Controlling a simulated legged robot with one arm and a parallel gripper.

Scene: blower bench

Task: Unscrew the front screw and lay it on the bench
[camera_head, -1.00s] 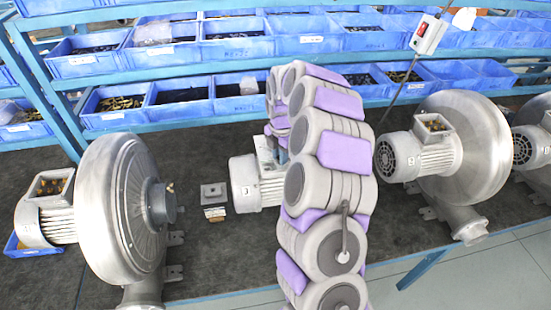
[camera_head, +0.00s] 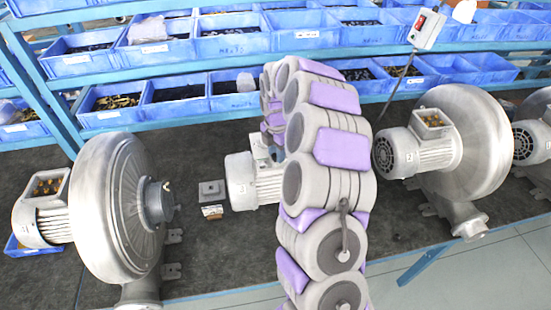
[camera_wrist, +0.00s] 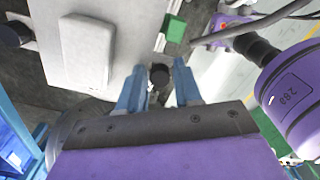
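The middle blower's motor (camera_head: 240,182) stands on the bench (camera_head: 215,245), mostly behind my arm in the head view. My gripper is hidden there. In the wrist view my gripper (camera_wrist: 160,88) is open, its two blue fingers apart. A dark round piece (camera_wrist: 159,75) shows between and just beyond the fingertips, beside a pale flat surface. It may be the front screw, but I cannot tell for sure. No contact between it and the fingers is clear.
A left blower (camera_head: 115,210) and a right blower (camera_head: 470,150) flank the middle one. A small grey plate (camera_head: 211,192) lies on the bench at left of the motor. Blue bins (camera_head: 235,98) line the shelves behind. A green block (camera_wrist: 181,42) shows in the wrist view.

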